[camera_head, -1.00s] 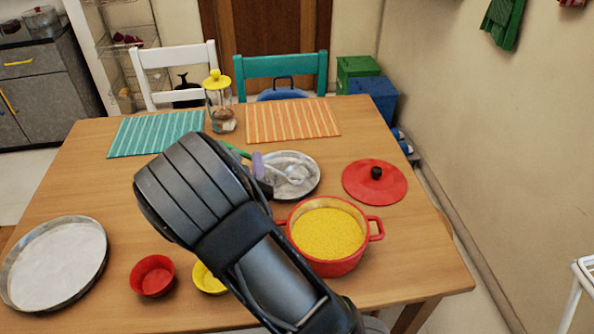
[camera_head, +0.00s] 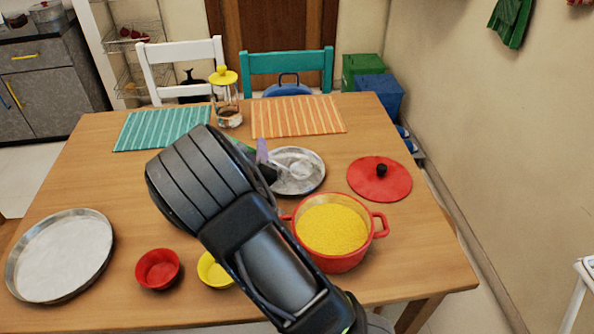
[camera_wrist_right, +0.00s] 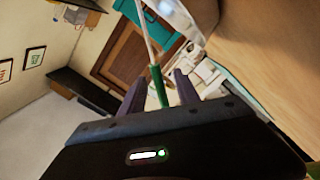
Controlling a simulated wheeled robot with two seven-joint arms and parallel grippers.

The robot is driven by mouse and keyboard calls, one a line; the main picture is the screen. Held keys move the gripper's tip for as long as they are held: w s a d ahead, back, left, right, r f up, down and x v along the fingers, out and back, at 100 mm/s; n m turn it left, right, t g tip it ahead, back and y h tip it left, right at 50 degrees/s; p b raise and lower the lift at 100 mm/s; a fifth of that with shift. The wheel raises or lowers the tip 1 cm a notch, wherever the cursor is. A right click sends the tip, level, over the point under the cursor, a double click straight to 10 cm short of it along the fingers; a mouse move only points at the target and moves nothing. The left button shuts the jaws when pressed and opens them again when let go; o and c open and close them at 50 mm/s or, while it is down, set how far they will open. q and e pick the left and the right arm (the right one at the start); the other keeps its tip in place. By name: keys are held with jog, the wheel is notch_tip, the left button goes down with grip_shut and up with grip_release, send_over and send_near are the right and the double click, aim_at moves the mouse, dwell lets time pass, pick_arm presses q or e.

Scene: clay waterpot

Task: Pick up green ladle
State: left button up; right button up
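The green ladle has a green handle (camera_wrist_right: 158,86) and a thin pale shaft in the right wrist view. In the head view its pale bowl end (camera_head: 300,170) is over the metal plate (camera_head: 312,186), and most of the handle is hidden by my right arm. My right gripper (camera_wrist_right: 160,78) has its two purple fingers apart, with the green handle between them. Narrow gaps show on both sides of the handle. In the head view one purple finger (camera_head: 262,150) shows beside the plate. My left gripper is not in view.
A red pot of yellow grains (camera_head: 381,226) stands right of my arm, with a red lid (camera_head: 395,182) behind it. A red bowl (camera_head: 157,270), yellow bowl (camera_head: 212,272) and large tray (camera_head: 108,250) lie left. A glass jar (camera_head: 228,105) stands near two placemats.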

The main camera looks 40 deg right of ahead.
jog(key=x, duration=0.4)
dwell(0.5)
grip_shut()
dwell(1.3)
